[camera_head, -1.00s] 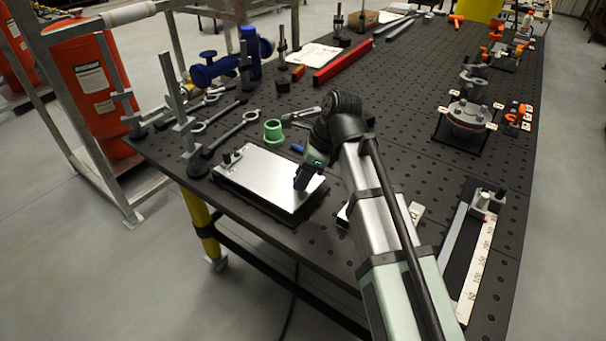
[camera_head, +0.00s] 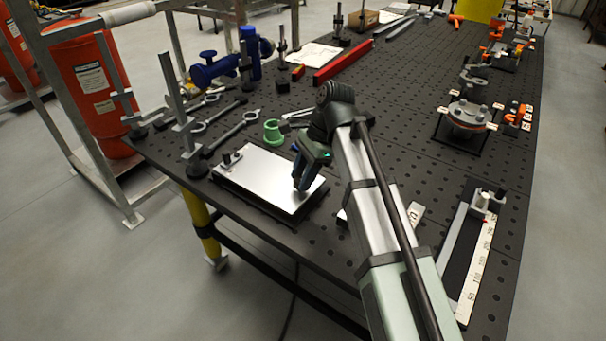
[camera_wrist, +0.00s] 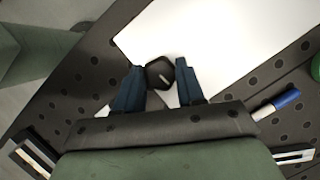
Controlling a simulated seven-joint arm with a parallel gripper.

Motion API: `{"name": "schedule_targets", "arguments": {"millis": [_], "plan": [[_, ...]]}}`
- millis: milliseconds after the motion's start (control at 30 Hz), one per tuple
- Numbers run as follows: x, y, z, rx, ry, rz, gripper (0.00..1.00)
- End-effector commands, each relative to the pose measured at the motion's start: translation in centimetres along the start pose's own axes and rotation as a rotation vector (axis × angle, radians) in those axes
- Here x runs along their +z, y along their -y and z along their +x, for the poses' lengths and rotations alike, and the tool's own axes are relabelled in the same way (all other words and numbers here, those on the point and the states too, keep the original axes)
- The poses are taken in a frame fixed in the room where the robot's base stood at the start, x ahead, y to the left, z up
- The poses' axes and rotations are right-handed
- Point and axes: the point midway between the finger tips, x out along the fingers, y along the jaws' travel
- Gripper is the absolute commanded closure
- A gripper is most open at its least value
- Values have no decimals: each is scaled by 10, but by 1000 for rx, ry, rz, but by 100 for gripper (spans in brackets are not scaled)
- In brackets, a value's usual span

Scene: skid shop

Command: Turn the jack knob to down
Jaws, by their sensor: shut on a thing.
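The jack knob (camera_wrist: 160,73) is small and black, with a pale pointer line on its top. In the wrist view it sits between my two blue fingertips, beside the edge of a bright metal plate (camera_wrist: 205,30). My gripper (camera_wrist: 160,80) is shut on the knob. In the head view my gripper (camera_head: 301,184) points down at the right end of the plate (camera_head: 262,172), and my fingers hide the knob. I see no readable up or down marking near the knob.
A green ring (camera_head: 273,132) stands behind the plate, and a blue-capped marker (camera_wrist: 282,104) lies nearby. Clamps (camera_head: 187,135) stand at the table's left edge. A ruler fixture (camera_head: 477,262) is at the right. The perforated table (camera_head: 400,105) has free room beyond my arm.

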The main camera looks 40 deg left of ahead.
Motion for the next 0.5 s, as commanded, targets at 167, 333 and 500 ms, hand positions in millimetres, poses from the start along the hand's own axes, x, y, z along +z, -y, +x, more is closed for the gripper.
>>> {"name": "schedule_targets", "arguments": {"millis": [167, 333, 500], "plan": [[1, 4, -2, 42, 3, -110, 92], [2, 4, -3, 71, 3, -182, 92], [2, 4, -2, 87, 2, -223, 92]]}}
